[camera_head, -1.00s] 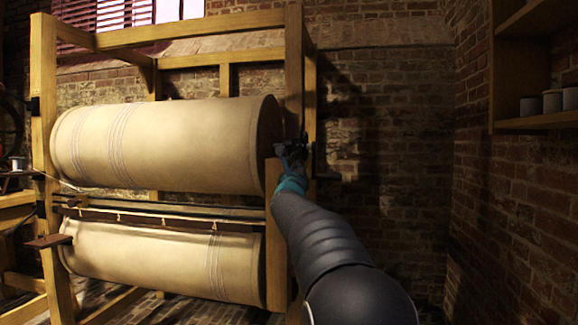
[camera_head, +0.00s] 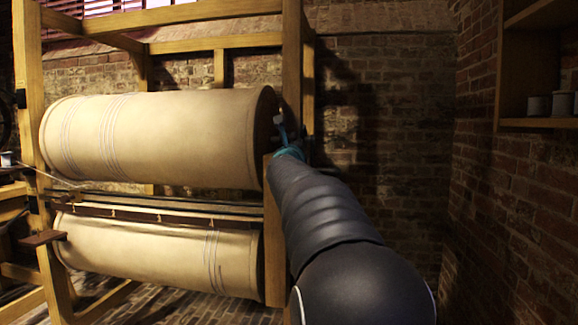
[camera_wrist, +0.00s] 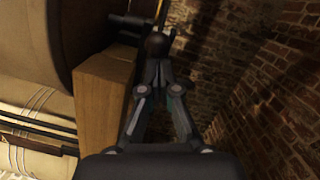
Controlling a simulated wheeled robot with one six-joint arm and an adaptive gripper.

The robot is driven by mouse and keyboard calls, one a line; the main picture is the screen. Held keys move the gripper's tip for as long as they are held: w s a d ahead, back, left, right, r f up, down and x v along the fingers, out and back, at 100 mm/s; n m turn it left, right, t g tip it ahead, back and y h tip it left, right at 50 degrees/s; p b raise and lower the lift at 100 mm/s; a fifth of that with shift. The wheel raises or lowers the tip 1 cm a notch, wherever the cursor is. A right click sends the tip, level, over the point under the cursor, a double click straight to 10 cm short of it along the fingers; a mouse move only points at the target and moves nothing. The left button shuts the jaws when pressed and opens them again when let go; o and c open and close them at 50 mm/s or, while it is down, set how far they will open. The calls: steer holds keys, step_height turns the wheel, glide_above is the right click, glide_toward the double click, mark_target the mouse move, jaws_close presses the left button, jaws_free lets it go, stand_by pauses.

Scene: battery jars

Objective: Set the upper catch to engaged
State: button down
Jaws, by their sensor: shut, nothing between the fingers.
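The upper cloth roller (camera_head: 160,138) lies across a wooden frame, its right end by an upright post (camera_head: 292,60). My gripper (camera_head: 281,122) is at that right end, partly covered by my own arm. In the wrist view my gripper (camera_wrist: 160,42) points away from the camera with its fingertips together and nothing seen between them. Dark metal parts (camera_wrist: 125,24) show just left of the fingertips, above a wooden block (camera_wrist: 100,100). I cannot tell which of them is the upper catch, how it is set, or whether the fingers touch it.
A lower cloth roller (camera_head: 160,255) lies below, with thin rails (camera_head: 150,205) between the two. A brick wall (camera_head: 400,130) stands behind and to the right. A shelf (camera_head: 540,122) with small jars is at upper right. Open room lies between frame and right wall.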

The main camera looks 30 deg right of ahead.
steer(key=shift+r+p, duration=0.75)
steer(key=shift+r, duration=1)
steer(key=shift+s+r, duration=0.1)
steer(key=shift+s+d+f+b, duration=0.1)
steer(key=shift+s+f+b, duration=0.05)
steer(key=shift+f+b, duration=0.4)
steer(key=b, duration=0.2)
glide_toward(296, 134)
steer(key=s, duration=0.3)
steer(key=shift+s+a+r, duration=0.2)
steer(key=shift+s+a, duration=0.05)
steer(key=shift+a, duration=0.2)
steer(key=shift+s+a+r, duration=0.25)
steer(key=shift+a, duration=0.15)
